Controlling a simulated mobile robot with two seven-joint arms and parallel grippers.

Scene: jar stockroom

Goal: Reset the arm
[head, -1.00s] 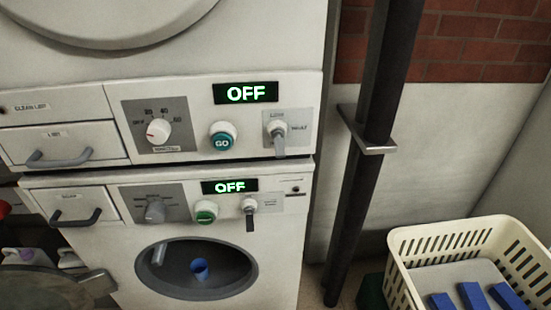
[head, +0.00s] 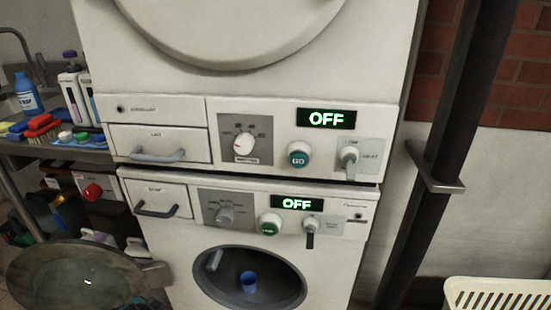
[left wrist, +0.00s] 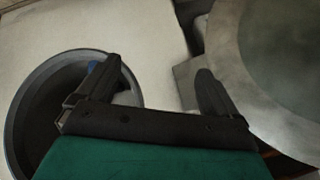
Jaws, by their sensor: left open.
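My left gripper (left wrist: 150,85) shows in the left wrist view with its two dark fingers spread apart and nothing between them. It is in front of the white lower machine (head: 160,235), beside its round opening (head: 290,282). The left finger overlaps that opening, which also shows in the left wrist view (left wrist: 35,100). The machine's round door (head: 75,280) hangs open at the left, and in the left wrist view it is at the right (left wrist: 285,60). A blue cup-like thing (head: 248,281) sits inside the opening. Neither gripper can be made out in the head view.
An upper machine (head: 390,60) sits on the lower one; both displays read OFF. A dark pipe (head: 455,130) stands to the right. A cream basket (head: 500,288) is at lower right. Bottles and brushes (head: 42,126) crowd a shelf at left.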

